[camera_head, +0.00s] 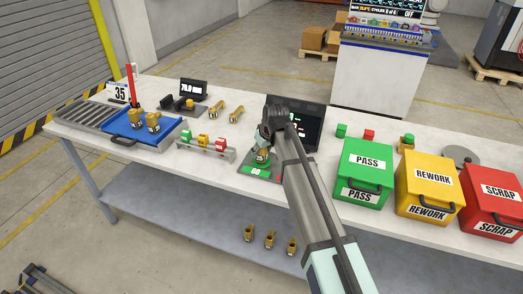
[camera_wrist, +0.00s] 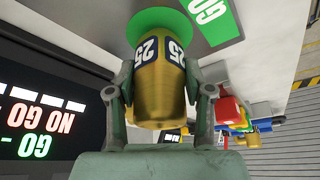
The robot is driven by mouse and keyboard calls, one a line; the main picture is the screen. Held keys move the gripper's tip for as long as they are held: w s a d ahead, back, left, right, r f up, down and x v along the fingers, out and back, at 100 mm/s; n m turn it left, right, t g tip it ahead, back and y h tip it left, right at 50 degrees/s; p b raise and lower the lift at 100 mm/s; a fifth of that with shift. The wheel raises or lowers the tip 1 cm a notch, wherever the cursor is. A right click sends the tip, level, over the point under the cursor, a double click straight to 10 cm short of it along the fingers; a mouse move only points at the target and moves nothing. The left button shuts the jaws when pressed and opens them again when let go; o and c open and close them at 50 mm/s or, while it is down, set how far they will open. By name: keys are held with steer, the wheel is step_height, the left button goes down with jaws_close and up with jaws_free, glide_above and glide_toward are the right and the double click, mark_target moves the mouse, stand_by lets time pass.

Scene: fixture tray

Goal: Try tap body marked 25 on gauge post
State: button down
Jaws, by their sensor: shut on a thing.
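The brass tap body marked 25 (camera_wrist: 158,95) is between the two fingers of my gripper (camera_wrist: 160,90) in the wrist view, its 25 labels facing the camera. My gripper is shut on it. Its far end meets a green disc (camera_wrist: 150,22) on the gauge plate; the post itself is hidden. In the head view my gripper (camera_head: 264,146) is over the gauge plate (camera_head: 247,169), with the tap body (camera_head: 261,157) upright below it. A green GO label (camera_head: 258,173) shows on the plate.
A dark GO / NO GO display (camera_head: 310,125) stands just behind my gripper. The green PASS box (camera_head: 363,170), yellow REWORK box (camera_head: 430,183) and red SCRAP box (camera_head: 492,195) are to the right. A gauge stand (camera_head: 205,150) and blue tray (camera_head: 125,132) are to the left.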

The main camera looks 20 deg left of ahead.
steer(key=shift+f, duration=0.6)
stand_by(0.7)
stand_by(0.9)
steer(key=shift+r+p, duration=1.65)
steer(key=shift+r, duration=1.9)
